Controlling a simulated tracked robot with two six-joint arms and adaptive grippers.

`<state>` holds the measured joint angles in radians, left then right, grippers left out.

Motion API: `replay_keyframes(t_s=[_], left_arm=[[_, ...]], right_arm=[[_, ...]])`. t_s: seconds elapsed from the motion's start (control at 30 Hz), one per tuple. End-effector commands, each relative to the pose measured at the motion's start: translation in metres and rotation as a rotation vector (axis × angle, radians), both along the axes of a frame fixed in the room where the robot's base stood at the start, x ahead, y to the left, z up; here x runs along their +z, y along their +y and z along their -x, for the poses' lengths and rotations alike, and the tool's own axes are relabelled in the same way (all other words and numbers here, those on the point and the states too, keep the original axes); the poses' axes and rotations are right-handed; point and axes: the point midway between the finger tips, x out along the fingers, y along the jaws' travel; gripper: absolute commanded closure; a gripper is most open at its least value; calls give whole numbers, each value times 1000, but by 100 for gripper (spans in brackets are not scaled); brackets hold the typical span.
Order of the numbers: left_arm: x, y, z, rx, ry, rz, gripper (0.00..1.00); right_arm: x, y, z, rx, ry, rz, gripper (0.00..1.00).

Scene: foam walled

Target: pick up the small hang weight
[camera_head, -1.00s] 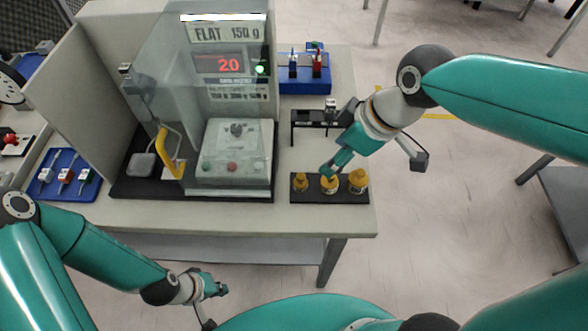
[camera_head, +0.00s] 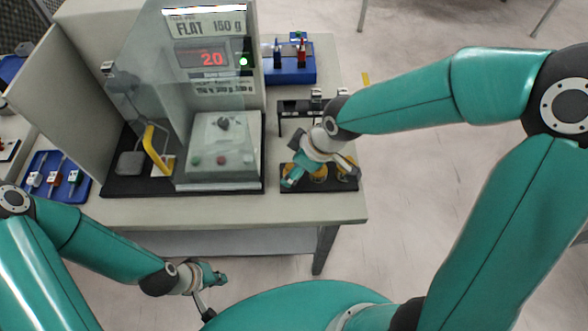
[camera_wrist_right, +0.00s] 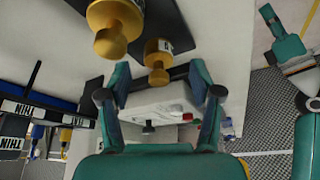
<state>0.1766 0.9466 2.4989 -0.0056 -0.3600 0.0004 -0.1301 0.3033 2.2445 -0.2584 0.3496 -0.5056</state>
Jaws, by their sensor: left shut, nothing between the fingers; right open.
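The hang weights are brass-coloured and stand in a row on a dark tray (camera_head: 352,186) at the table's front right. In the head view my right gripper (camera_head: 290,181) is over the tray's left end and hides the small hang weight there. The middle weight (camera_head: 318,173) and large weight are partly covered by my arm. In the right wrist view the open right gripper (camera_wrist_right: 160,78) has the small hang weight (camera_wrist_right: 157,57) between and just beyond its fingertips; contact cannot be told. A bigger weight (camera_wrist_right: 115,20) is beside it. My left gripper (camera_head: 215,277) is shut and empty, in front of the table.
A black stand (camera_head: 290,106) is just behind the weights. The clear-shielded test machine with a grey console (camera_head: 222,150) is to their left. A blue tool holder (camera_head: 289,68) is at the back right. The table's front strip (camera_head: 250,208) is clear.

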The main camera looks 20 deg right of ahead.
Motion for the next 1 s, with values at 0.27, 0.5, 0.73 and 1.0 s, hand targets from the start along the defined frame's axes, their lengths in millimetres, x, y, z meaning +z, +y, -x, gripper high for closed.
replay_keyframes(t_s=[0.27,0.5,0.73,1.0], left_arm=[[1,0,0,0,0,0,100],[1,0,0,0,0,0,100],[1,0,0,0,0,0,100],[1,0,0,0,0,0,100]], right_arm=[[-23,8,-7,-1,0,0,36],[-23,8,-7,-1,0,-1,46],[-23,8,-7,0,-1,-1,84],[-23,8,-7,-1,-1,0,100]])
